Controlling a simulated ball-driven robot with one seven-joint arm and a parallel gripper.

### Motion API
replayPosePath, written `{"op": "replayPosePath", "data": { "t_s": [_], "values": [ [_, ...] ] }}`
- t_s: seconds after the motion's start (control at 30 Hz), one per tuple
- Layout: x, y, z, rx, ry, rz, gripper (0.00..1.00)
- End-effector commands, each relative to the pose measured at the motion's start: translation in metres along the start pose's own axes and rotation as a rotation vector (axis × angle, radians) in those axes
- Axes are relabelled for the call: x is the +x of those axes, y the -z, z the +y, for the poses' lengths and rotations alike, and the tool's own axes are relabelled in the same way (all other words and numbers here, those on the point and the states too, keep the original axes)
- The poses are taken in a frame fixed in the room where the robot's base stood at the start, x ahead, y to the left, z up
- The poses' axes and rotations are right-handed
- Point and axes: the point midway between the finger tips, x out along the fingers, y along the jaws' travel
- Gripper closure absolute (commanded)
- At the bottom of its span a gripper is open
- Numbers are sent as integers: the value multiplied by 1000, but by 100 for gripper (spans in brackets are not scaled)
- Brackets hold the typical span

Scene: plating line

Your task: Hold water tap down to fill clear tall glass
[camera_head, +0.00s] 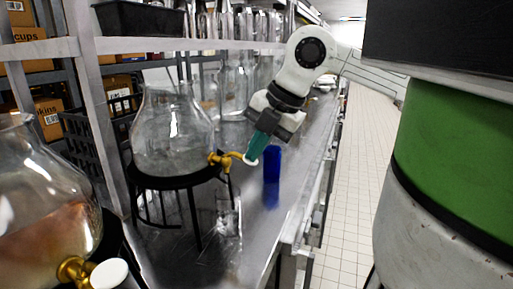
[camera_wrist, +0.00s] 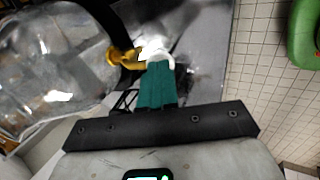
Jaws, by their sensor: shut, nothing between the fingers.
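The tap (camera_head: 222,160) is brass with a white lever end (camera_head: 250,160), fitted to a large clear glass dispenser (camera_head: 172,135) on a black stand. The tap also shows in the wrist view (camera_wrist: 122,58). My gripper (camera_head: 257,148) has its teal fingers shut with nothing between them. Its tips are at the white lever end, seemingly touching it; the wrist view shows the same tips (camera_wrist: 158,68). A clear tall glass (camera_head: 228,222) stands on the metal counter below the tap. Its outline is faint, and I cannot tell the water level in it.
A second dispenser (camera_head: 40,200) with a brass tap is at the near left. A black crate (camera_head: 90,150) and shelves with glassware are behind. The tiled aisle (camera_head: 345,190) on the right is clear.

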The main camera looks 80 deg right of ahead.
Motion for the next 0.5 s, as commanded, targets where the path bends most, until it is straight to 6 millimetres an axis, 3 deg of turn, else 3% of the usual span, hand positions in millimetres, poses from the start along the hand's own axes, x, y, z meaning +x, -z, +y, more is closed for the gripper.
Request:
{"op": "replayPosePath", "data": {
  "t_s": [0.5],
  "values": [
    [-10,0,5,0,0,-1,100]
  ]
}}
